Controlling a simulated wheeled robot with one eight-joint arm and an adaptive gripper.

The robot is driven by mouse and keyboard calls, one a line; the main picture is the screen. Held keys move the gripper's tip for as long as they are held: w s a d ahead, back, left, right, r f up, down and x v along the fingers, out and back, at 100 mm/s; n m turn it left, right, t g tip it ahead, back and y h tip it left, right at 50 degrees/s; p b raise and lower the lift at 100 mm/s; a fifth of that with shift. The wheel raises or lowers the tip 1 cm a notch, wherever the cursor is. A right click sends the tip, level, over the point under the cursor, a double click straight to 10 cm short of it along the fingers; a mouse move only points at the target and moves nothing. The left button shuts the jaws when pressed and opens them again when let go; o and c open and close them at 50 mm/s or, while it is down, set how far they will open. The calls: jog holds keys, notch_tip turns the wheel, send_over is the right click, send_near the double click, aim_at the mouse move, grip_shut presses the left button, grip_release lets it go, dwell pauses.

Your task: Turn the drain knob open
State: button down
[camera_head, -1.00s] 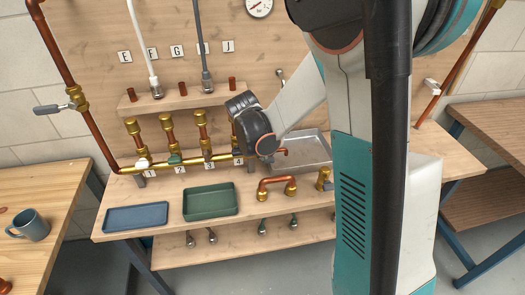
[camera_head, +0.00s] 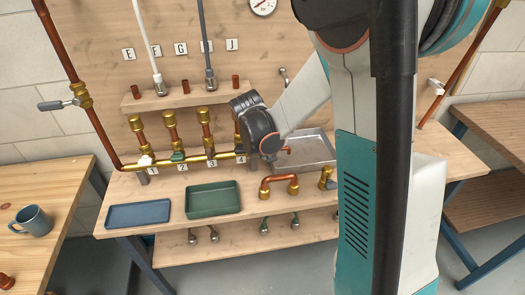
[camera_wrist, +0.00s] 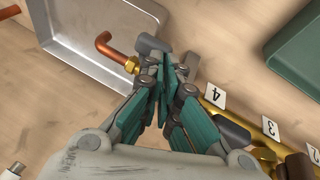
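The drain's copper spout (camera_wrist: 104,44) points over a metal tray, with a brass fitting behind it. It also shows in the head view (camera_head: 286,150). A dark grey knob (camera_wrist: 150,44) sits beside the fitting, just beyond my fingertips. My gripper (camera_wrist: 168,68) is at the right end of the brass pipe, pointing at this fitting. Its teal fingers are close together, and partly cover the valve. I cannot tell whether they touch or grip the knob. In the head view my wrist hides the knob and fingertips.
The metal tray (camera_head: 325,155) stands right of the brass manifold (camera_head: 185,163), which has several valves and number tags. A green tray (camera_head: 211,211) and a blue tray (camera_head: 139,224) lie in front. A copper U-pipe (camera_head: 279,179) stands near the bench's front.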

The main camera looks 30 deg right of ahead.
jog(key=shift+s+d+f, duration=0.25)
jog(key=shift+s+d, duration=0.05)
jog(key=shift+d, duration=0.1)
jog(key=shift+r, duration=0.3)
jog(key=r+p, duration=0.3)
jog(key=r, duration=0.1)
jog(key=shift+w, duration=0.2)
jog(key=s+a+r+p, duration=0.1)
jog(key=a+r+p, duration=0.2)
jog(key=a+r, duration=0.3)
jog(key=shift+a+r, duration=0.3)
jog(key=shift+a, duration=0.75)
